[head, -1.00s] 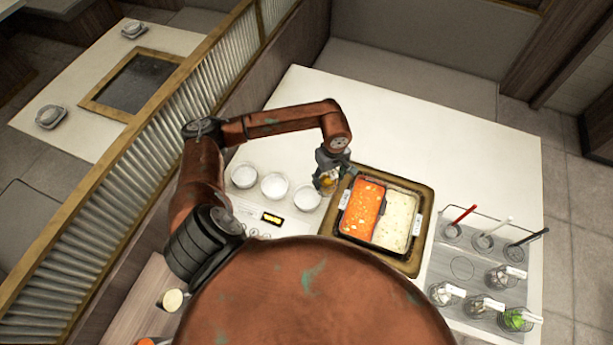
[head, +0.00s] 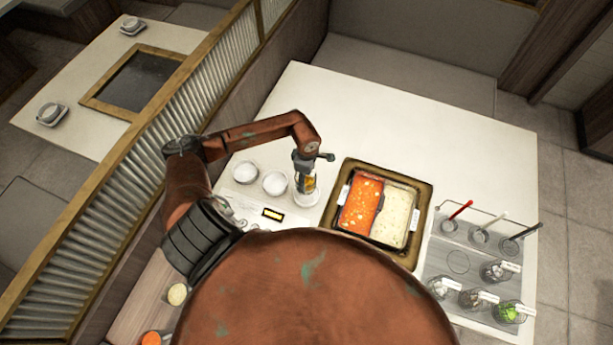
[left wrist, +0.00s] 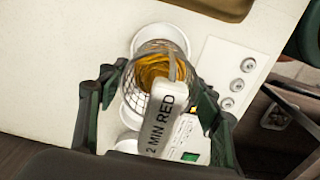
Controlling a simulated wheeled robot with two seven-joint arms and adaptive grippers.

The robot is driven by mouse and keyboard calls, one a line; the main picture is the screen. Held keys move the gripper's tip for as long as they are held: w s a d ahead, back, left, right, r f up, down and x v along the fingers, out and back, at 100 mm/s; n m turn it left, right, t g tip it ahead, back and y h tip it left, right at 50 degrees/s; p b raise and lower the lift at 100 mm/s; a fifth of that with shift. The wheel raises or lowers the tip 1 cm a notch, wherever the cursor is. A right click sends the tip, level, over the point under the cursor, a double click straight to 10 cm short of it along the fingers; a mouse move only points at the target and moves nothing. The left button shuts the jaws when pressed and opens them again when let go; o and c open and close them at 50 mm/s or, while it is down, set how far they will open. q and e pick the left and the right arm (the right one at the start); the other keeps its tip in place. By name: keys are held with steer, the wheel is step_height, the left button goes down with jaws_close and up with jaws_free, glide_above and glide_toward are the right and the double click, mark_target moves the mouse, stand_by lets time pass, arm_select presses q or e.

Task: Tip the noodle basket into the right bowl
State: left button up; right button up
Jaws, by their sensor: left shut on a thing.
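My left gripper (head: 305,170) is shut on the noodle basket, a wire mesh cup with yellow-orange noodles inside (head: 308,184). In the left wrist view the basket (left wrist: 128,82) sits between the two dark fingers, and its grey handle tag reads "2 MIN RED" (left wrist: 164,118). The basket is above the right bowl (head: 307,199), a white bowl partly hidden by it. That bowl's rim shows behind the basket in the left wrist view (left wrist: 160,32). I cannot tell how far the basket is tilted. My right gripper is not in view.
The middle bowl (head: 275,184) and left bowl (head: 246,172) stand beside the right bowl. A two-part pot (head: 426,200) with red and white broth is to the right. A rack of ladles and jars (head: 440,262) stands farther right. The table's back is clear.

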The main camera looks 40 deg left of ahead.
arm_select(q)
steer(key=shift+f, duration=0.75)
steer(key=shift+f+b, duration=2.55)
steer(key=shift+f, duration=0.05)
